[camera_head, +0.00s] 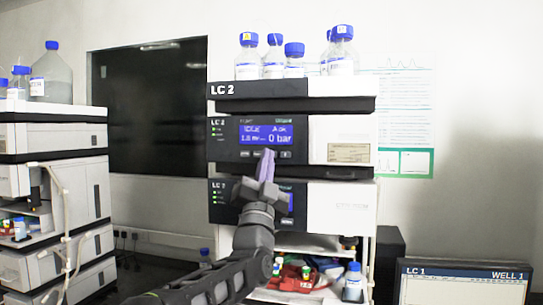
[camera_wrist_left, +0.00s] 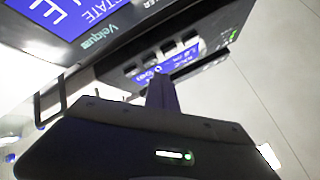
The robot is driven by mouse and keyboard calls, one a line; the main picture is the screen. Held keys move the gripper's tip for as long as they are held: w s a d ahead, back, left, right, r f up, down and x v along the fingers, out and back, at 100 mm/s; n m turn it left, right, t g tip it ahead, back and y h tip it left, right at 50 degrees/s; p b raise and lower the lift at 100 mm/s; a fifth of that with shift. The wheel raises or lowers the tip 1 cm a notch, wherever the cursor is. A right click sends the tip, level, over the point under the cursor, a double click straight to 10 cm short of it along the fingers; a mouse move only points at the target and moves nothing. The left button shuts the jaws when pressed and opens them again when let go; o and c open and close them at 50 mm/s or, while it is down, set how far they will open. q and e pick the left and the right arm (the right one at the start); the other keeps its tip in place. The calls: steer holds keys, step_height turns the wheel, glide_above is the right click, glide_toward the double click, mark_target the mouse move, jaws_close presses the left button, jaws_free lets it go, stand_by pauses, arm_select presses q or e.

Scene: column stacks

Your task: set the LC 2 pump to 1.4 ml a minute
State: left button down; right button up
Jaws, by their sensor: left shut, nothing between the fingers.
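The LC 2 stack stands in the middle of the head view. Its upper module, the pump (camera_head: 230,152), has a blue display (camera_head: 265,134) that reads a status word like "IDLE", a small flow figure that looks like 1.0, and "0 bar". A row of small buttons (camera_head: 285,154) lies below the display; the row also shows in the left wrist view (camera_wrist_left: 190,40). My left gripper (camera_head: 267,153) is shut and empty, with its fingertips over the middle of this row. They hide some buttons. I cannot tell whether they touch. My right gripper is in neither view.
A second module (camera_head: 222,205) with a blue display sits below the pump, partly behind my left arm. Blue-capped bottles (camera_head: 272,58) stand on top. Another stack (camera_head: 50,160) is at left. A monitor labelled LC 1 and WELL 1 (camera_head: 465,285) is at lower right.

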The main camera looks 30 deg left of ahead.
arm_select(q)
steer(key=shift+w, duration=0.1)
steer(key=shift+w+a, duration=0.15)
steer(key=shift+w, duration=0.2)
steer(key=shift+w+a, duration=0.1)
steer(key=shift+w, duration=0.25)
stand_by(0.6)
steer(key=shift+b, duration=0.3)
steer(key=shift+s+d+b, duration=0.3)
steer(key=shift+s+b, duration=0.5)
